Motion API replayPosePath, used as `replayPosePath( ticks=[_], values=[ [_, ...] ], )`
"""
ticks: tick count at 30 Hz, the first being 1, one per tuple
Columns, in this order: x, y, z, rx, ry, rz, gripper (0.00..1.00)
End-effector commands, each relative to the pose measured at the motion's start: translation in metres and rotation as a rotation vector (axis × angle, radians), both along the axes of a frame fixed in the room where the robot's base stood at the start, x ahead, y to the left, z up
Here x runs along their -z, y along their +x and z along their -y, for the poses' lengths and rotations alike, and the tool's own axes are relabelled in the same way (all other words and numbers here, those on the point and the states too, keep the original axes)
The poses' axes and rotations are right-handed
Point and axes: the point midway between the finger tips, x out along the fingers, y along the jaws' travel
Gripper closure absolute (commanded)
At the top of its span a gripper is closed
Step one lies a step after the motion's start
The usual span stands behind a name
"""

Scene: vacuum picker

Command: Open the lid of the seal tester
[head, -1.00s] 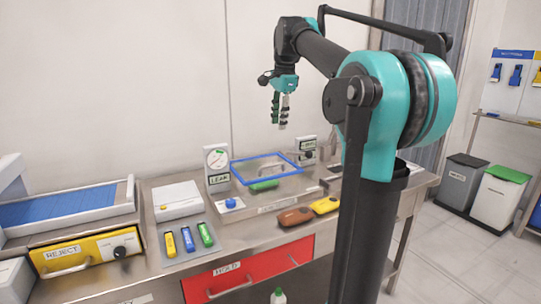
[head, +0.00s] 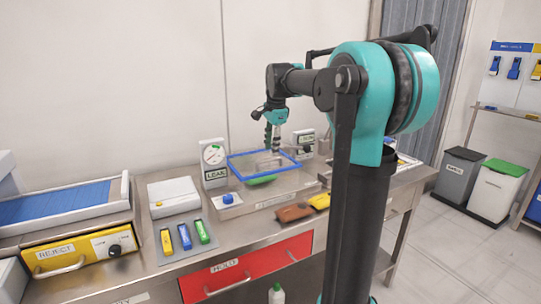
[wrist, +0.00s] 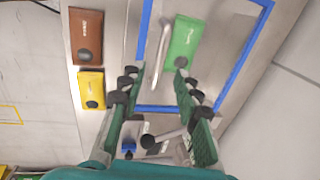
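The seal tester (head: 275,194) is a low steel box on the bench. Its clear lid (head: 268,175) has a blue frame and lies flat on top; the frame also shows in the wrist view (wrist: 143,32). A silver bar handle (wrist: 163,42) is on the lid, and a green pack (wrist: 185,42) shows through it. My gripper (head: 271,149) points down just above the lid. In the wrist view its fingers (wrist: 160,75) are spread, with the handle between and beyond the tips. I cannot tell whether either finger touches it.
A round LEAK gauge (head: 214,158) stands at the tester's left and a small display unit (head: 304,141) behind it. A blue knob (head: 228,198) is at the tester's front left. Brown (head: 293,213) and yellow (head: 320,201) packs lie in front. A red HOLD drawer (head: 250,265) is below.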

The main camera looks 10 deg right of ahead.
Motion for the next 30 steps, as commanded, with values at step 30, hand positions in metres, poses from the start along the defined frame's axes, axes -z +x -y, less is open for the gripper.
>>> replayPosePath(
  ticks=[30],
  values=[
    [0.036, 0.007, -0.002, 0.0, 0.0, 0.0, 1.0]
  ],
)
